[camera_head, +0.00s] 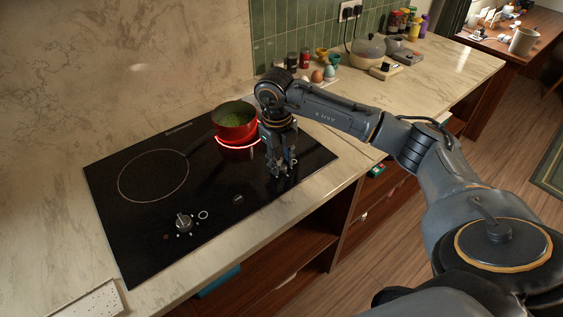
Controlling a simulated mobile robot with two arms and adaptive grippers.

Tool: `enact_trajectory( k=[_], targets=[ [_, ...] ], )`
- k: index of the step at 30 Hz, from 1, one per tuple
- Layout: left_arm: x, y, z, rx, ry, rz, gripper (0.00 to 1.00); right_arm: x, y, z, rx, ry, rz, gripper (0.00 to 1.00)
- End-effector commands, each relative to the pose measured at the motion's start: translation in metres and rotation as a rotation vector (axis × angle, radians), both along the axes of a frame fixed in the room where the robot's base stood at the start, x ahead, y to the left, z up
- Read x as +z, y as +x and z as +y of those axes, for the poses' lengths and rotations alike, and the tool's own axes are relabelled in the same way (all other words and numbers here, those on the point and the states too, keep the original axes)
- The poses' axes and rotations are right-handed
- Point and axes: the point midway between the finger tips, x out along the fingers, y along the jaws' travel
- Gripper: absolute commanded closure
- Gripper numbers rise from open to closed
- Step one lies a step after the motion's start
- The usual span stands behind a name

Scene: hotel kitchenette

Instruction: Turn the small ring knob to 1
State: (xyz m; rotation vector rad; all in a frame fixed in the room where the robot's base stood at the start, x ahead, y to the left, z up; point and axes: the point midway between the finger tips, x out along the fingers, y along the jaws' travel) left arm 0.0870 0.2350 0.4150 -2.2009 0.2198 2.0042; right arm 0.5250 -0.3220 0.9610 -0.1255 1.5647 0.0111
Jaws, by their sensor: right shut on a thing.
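A black glass cooktop (130,222) is set in the counter. A red pot (235,122) with green contents stands on the right cooking ring, whose edge glows red. A silver knob (184,222) near the cooktop's front left stands free. My right gripper (280,172) points down at the cooktop's front right, in front of the pot. It is shut on what appears to be the small ring knob, which its fingers hide; its setting cannot be read. My left gripper is out of view.
The larger left cooking ring (153,176) is empty and dark. Eggs, jars and a kettle-like pot (365,50) stand on the counter at the back right. A white perforated board (90,303) lies at the front left.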

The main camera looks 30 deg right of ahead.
Motion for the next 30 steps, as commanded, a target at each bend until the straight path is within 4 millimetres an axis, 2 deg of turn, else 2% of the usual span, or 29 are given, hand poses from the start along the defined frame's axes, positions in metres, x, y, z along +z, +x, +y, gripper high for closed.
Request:
enact_trajectory(
  k=[9, 21, 22, 24, 25, 30],
  targets=[
    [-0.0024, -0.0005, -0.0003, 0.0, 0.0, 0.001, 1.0, -0.0016, -0.0008, 0.0011, -0.069, 0.0, 0.004, 0.99],
    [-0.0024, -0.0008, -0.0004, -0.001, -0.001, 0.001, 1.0, -0.0016, -0.0009, 0.0011, -0.074, 0.0, 0.005, 0.99],
    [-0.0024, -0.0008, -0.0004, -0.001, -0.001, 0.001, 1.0, -0.0016, -0.0009, 0.0011, -0.074, 0.0, 0.005, 0.63],
    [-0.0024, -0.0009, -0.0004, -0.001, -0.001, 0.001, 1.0, -0.0015, -0.0008, 0.001, -0.073, 0.0, 0.004, 0.49],
    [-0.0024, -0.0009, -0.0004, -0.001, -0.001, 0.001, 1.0, -0.0014, -0.0007, 0.0009, -0.073, 0.0, 0.004, 0.45],
    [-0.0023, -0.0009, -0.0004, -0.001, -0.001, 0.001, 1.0, -0.0007, -0.0004, 0.0006, -0.074, 0.0, 0.002, 0.45]
  ],
)
